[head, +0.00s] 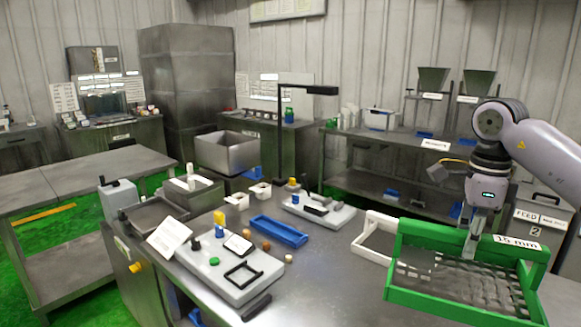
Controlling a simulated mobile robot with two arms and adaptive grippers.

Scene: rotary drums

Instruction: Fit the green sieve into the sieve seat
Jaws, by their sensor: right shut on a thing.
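The green sieve (440,305) is at the right of the head view, a green frame with a wire mesh and a "15 mm" label on its far rail. My right gripper (470,242) is shut on the sieve's far rail from above. The sieve is over or at the right part of the metal table; I cannot tell whether it touches the top. A white frame (372,247) lies just left of and behind it, partly hidden by it. I cannot tell whether this frame is the sieve seat. My left gripper is not in view.
A grey panel device (215,265) with a black square frame stands on the table at the centre left. A blue tray (279,231) and a second grey device (318,212) are behind it. The table (330,285) is clear between the panel device and the sieve.

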